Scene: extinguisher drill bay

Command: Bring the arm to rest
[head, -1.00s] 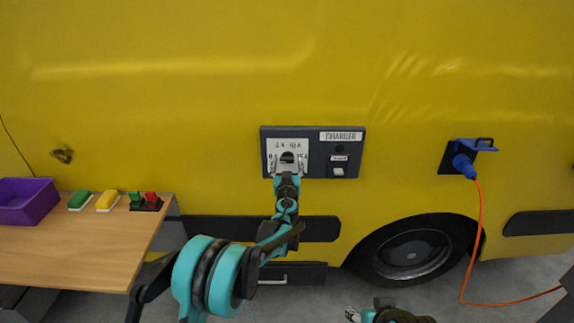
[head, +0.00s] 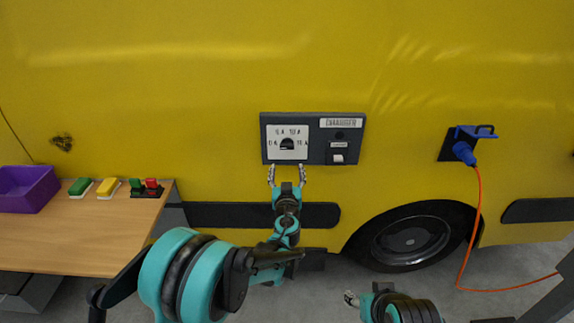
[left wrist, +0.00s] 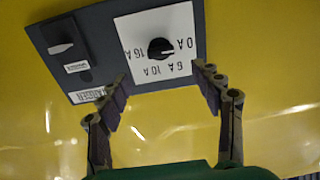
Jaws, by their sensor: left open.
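My left gripper (head: 287,172) is open and empty in the head view, just below the grey charger panel (head: 352,146) on the yellow vehicle side. In the left wrist view its two fingers (left wrist: 163,92) stand apart, with the black rotary knob (left wrist: 159,48) beyond them on its white dial plate (left wrist: 184,20). The knob is clear of the fingers. The plate carries amp markings, and in the wrist view the knob's light mark points toward 0 A. My right gripper (head: 352,299) shows only partly at the bottom of the head view; its jaw state is unclear.
A wooden table (head: 95,238) at left holds a purple bin (head: 30,190), a green block (head: 80,187), a yellow block (head: 108,187) and a small red-and-green item (head: 146,188). A blue plug (head: 464,153) with an orange cable (head: 478,220) is at right.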

